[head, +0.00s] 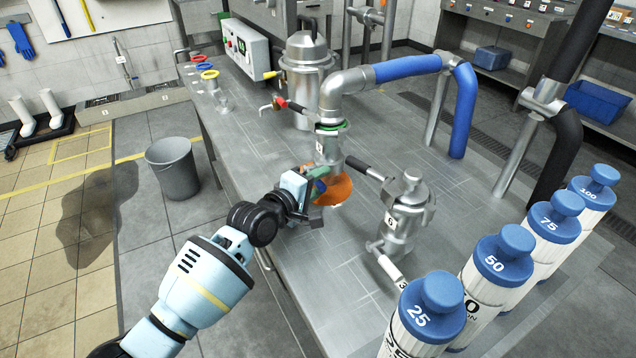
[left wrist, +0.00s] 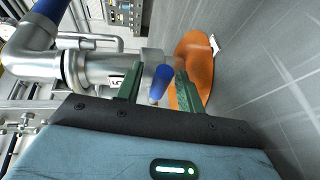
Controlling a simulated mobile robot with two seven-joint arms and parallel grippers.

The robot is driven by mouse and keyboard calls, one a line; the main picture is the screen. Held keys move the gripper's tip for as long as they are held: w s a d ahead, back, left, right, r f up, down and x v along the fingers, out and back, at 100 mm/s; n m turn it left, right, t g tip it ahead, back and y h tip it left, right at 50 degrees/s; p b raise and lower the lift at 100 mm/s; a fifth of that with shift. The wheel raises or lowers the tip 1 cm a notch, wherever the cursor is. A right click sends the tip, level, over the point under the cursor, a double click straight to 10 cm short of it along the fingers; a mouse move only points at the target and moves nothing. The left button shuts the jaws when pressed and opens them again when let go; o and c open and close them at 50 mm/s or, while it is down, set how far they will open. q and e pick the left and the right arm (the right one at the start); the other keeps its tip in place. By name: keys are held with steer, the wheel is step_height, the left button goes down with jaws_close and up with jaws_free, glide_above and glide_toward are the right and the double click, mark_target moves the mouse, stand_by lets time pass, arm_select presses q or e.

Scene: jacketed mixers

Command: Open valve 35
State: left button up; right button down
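My left gripper (head: 312,186) is at the pipe outlet over the grey table. In the left wrist view its two green fingers (left wrist: 155,88) are apart, with the blue handle (left wrist: 160,84) of a valve between them. I cannot tell whether either finger touches the handle. The metal valve body (left wrist: 92,70) beside it has a small label (left wrist: 118,81), too small to read; the valve outlet shows in the head view (head: 329,147). An orange piece (head: 335,190) lies just beyond the fingers. My right gripper is not in view.
A small metal vessel (head: 408,208) with a black handle stands to the right. Several blue-capped containers (head: 430,305) line the right edge. A blue-sleeved pipe (head: 408,66) arches behind. A grey bucket (head: 174,168) stands on the floor at left. The table front is fairly clear.

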arm_select(q)
steer(key=shift+c, duration=0.2)
steer(key=c, duration=0.7)
jaws_close()
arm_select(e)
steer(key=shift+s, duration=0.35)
